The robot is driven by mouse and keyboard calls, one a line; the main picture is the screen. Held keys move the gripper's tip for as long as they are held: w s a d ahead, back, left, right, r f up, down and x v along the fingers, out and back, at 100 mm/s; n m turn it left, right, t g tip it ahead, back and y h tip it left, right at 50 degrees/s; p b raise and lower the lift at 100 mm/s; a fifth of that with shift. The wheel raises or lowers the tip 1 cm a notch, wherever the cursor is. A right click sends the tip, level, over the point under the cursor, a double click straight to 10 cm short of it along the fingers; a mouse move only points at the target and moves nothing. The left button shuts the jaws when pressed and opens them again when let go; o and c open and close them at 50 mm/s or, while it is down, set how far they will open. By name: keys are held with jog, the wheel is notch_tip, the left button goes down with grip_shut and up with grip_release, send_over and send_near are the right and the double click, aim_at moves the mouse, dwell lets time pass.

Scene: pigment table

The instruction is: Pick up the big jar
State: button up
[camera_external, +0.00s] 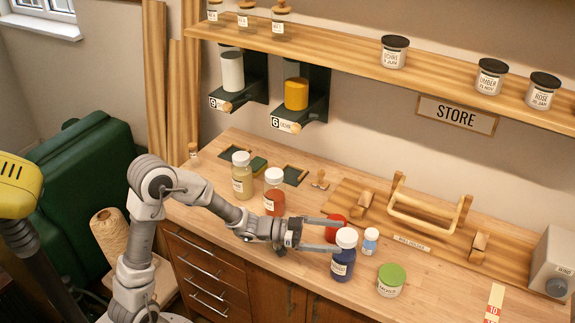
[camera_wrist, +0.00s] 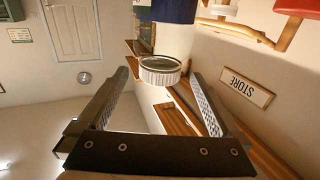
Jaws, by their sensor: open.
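A big dark blue jar (camera_external: 343,262) with a white cap stands upright near the table's front edge. My gripper (camera_external: 335,235) is open, reaching right at the height of the jar's upper part. Its fingertips are close to the cap; whether they touch the jar cannot be told. Nothing is held. The jar's lower part is outside the wrist view.
A small white-capped bottle (camera_external: 370,241) stands just right of the jar, and a green-lidded pot (camera_external: 391,280) stands farther right. A red object (camera_external: 336,229) is behind my fingers. Orange (camera_external: 274,192) and yellowish (camera_external: 242,175) jars stand left. A wooden rack (camera_external: 425,212) is behind.

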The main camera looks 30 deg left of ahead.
aim_at(357, 244)
jog(key=shift+b+x, duration=0.45)
jog(key=shift+x, duration=3.15)
jog(key=shift+f, duration=0.2)
jog(key=shift+c, duration=0.3)
jog(key=shift+r, duration=0.1)
grip_shut()
